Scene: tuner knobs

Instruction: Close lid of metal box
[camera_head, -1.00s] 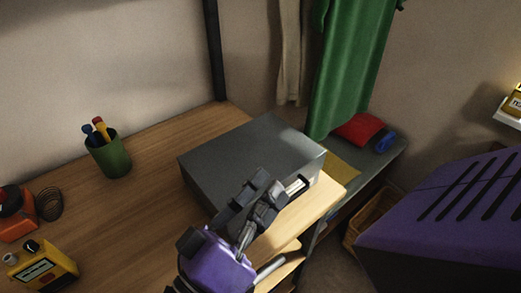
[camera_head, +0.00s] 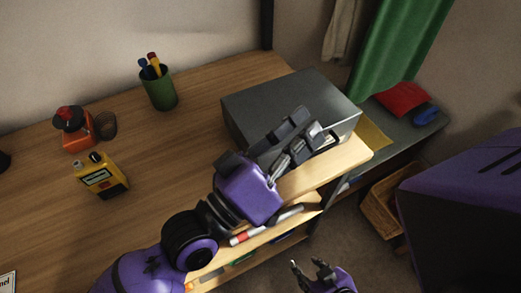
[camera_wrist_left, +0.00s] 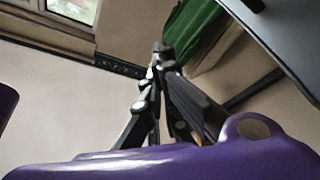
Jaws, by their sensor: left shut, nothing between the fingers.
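The grey metal box (camera_head: 290,97) sits at the right end of the wooden desk. Its top looks flat, with no raised lid visible; part of its front is hidden behind my left gripper. My left gripper (camera_head: 312,130) is shut and empty at the box's near side; whether it touches the box is unclear. In the left wrist view its fingertips (camera_wrist_left: 163,52) are together, with a grey panel, probably the box (camera_wrist_left: 290,45), at the upper right. My right gripper (camera_head: 308,266) is low at the bottom of the head view, beyond the desk edge, fingers apart and empty.
A green pen cup (camera_head: 160,92), a red-orange device (camera_head: 78,135) and a yellow device (camera_head: 104,178) stand on the desk (camera_head: 150,220). A green curtain (camera_head: 395,45) hangs behind the box. A wicker basket (camera_head: 383,205) is on the floor to the right.

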